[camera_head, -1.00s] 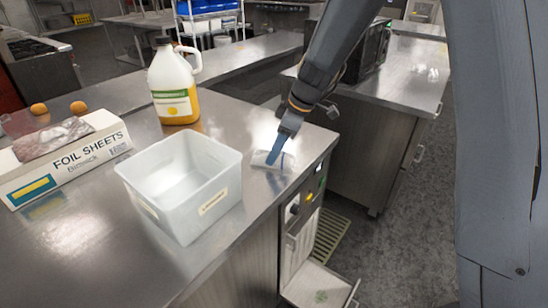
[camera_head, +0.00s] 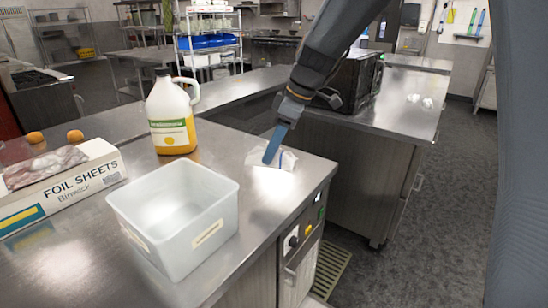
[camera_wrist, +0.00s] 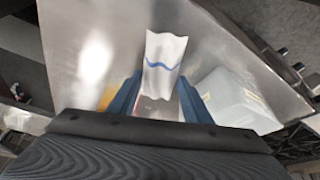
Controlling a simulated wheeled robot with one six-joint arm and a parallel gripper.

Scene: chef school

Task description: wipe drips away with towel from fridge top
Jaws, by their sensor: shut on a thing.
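A white towel with a blue wavy stripe (camera_wrist: 163,62) is between my blue fingertips in the wrist view. In the head view the towel (camera_head: 280,160) is at the steel top (camera_head: 240,150), near its right front corner. My gripper (camera_head: 274,146) reaches down from the upper right and is shut on the towel; it also shows in the wrist view (camera_wrist: 155,95). I cannot tell how firmly the towel touches the steel. No drips can be made out on the steel near the towel, where bright glare lies.
A clear plastic bin (camera_head: 225,222) stands close to the left of the towel. A jug with yellow liquid (camera_head: 175,135) and a foil sheets box (camera_head: 75,190) stand farther left. Another counter (camera_head: 400,110) with a black appliance (camera_head: 355,80) is across a gap.

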